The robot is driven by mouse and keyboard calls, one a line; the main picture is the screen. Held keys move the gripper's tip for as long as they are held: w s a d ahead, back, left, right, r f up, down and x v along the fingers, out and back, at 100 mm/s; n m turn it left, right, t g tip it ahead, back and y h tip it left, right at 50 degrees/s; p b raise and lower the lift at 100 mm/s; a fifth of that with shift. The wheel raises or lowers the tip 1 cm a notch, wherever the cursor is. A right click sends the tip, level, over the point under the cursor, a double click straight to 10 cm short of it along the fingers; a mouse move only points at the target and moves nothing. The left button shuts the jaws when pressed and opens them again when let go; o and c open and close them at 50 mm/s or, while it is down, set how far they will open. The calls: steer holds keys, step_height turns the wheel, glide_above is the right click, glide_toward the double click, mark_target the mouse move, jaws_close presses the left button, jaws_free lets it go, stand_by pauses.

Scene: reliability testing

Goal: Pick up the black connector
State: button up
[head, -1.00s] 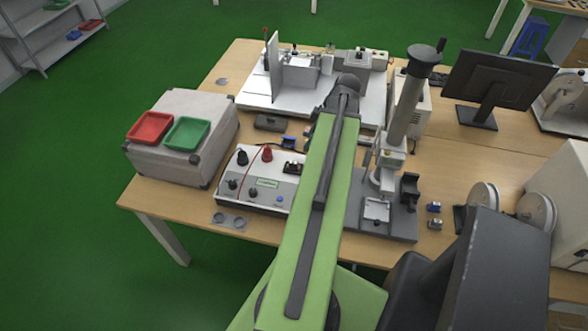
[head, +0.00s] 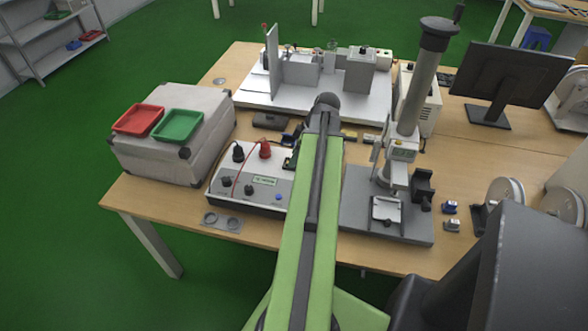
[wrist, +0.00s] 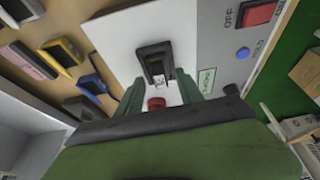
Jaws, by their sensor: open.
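The black connector (wrist: 154,58) sits on a white surface in the wrist view, near the picture's middle, with pale metal at its near end. My gripper (wrist: 159,80) is open, its two green fingers on either side of the connector's near end. I cannot tell whether they touch it. In the head view my arm covers most of the gripper and the connector cannot be made out clearly.
A grey panel with a red OFF switch (wrist: 258,13) and blue button (wrist: 242,52) lies right of the connector. A blue connector (wrist: 92,84) and a yellow-trimmed one (wrist: 62,53) lie left. The head view shows a white test box (head: 250,188) and grey stand (head: 410,222).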

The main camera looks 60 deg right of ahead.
steer(key=shift+f, duration=0.1)
jaws_close()
stand_by(0.3)
steer(key=shift+r+p, duration=0.55)
steer(key=shift+p, duration=0.2)
step_height(320, 180, up, 4)
steer(key=p, duration=0.4)
steer(key=s+r+p, duration=0.6)
steer(key=s, duration=0.5)
steer(key=shift+s+d, duration=0.25)
steer(key=shift+s, duration=0.05)
